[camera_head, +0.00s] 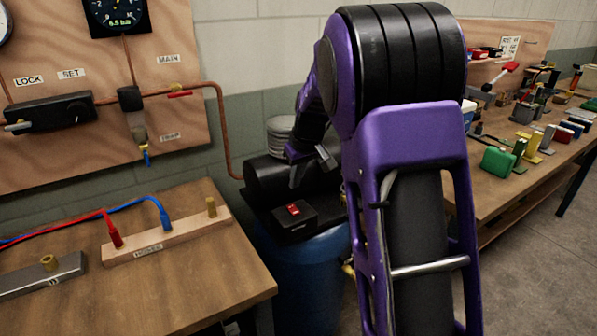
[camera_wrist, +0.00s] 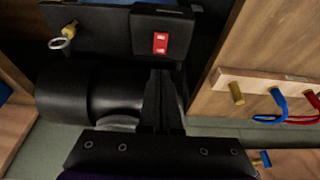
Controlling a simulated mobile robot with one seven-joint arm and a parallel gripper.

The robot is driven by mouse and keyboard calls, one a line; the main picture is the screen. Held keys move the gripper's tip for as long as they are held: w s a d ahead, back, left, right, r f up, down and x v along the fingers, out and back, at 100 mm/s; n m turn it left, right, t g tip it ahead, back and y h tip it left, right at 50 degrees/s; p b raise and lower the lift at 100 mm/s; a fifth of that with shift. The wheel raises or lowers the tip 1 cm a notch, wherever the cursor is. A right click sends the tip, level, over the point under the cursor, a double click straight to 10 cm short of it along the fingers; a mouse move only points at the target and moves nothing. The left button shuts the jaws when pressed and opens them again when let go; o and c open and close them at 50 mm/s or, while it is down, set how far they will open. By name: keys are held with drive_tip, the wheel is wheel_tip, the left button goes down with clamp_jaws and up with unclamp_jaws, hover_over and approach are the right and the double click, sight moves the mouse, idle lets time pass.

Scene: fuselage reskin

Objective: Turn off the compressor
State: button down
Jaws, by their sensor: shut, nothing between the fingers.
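The compressor has a blue tank (camera_head: 300,285) with a black cylinder (camera_head: 265,180) on top. A black switch box (camera_head: 297,225) sits on its top plate and carries a red rocker switch (camera_head: 294,209). In the wrist view the red switch (camera_wrist: 160,43) shows white marks on the face of the black box (camera_wrist: 148,22). My gripper (camera_head: 294,184) is above the compressor, near the switch box. In the wrist view its dark fingers (camera_wrist: 162,72) are together and empty, with their tips close to the switch in the picture; I cannot tell any contact.
A wooden bench (camera_head: 190,290) with a hose rack (camera_head: 160,238) stands left. A panel (camera_head: 90,150) with copper pipes and a gauge (camera_head: 118,15) hangs behind. A tool bench (camera_head: 490,205) stands right. A brass valve with a ring (camera_wrist: 63,38) sits on the compressor.

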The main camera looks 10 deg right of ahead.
sight(295, 211)
drive_tip(key=x, duration=0.7)
drive_tip(key=shift+s+d+f+b, duration=0.1)
drive_tip(key=shift+s+f+b, duration=0.2)
drive_tip(key=shift+f, duration=0.1)
drive_tip(key=shift+w+f+b, duration=0.2)
drive_tip(key=shift+f+b, duration=0.1)
drive_tip(key=shift+f, duration=0.05)
drive_tip(key=shift+s, duration=0.2)
drive_tip(key=shift+s+d+f, duration=0.1)
drive_tip(key=shift+s+f, duration=0.05)
drive_tip(key=shift+s, duration=0.25)
drive_tip(key=shift+s+d+b, duration=0.15)
drive_tip(key=shift+s+b, duration=0.2)
drive_tip(key=shift+s, duration=0.05)
